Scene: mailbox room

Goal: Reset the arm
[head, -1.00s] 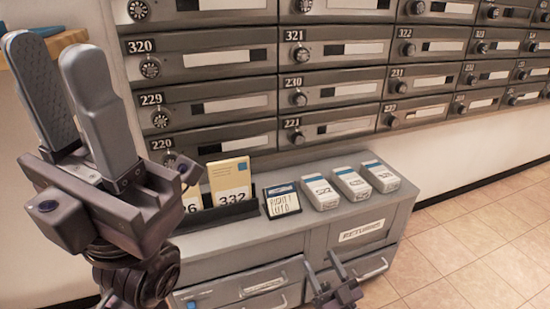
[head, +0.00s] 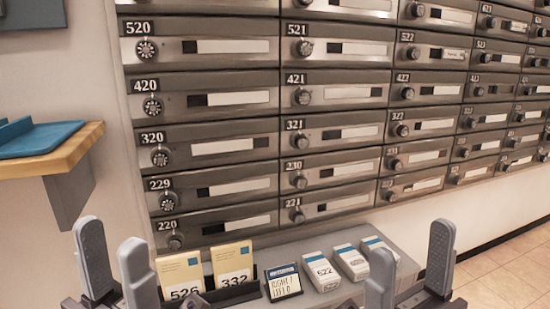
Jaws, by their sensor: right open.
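My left gripper (head: 116,262) is at the bottom left of the head view, with its two grey fingers pointing up. My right gripper (head: 411,265) is at the bottom right, fingers up, open and empty, in front of the grey cabinet. The bases of both grippers are partly cut off by the lower edge.
Yellow envelopes 526 (head: 181,275) and 332 (head: 232,262) stand in a dark holder beside a small sign (head: 284,283). White boxes (head: 322,271) lie on the grey cabinet (head: 300,247). Numbered mailboxes (head: 225,145) fill the wall. A wooden shelf (head: 70,152) with a blue tray juts out at left.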

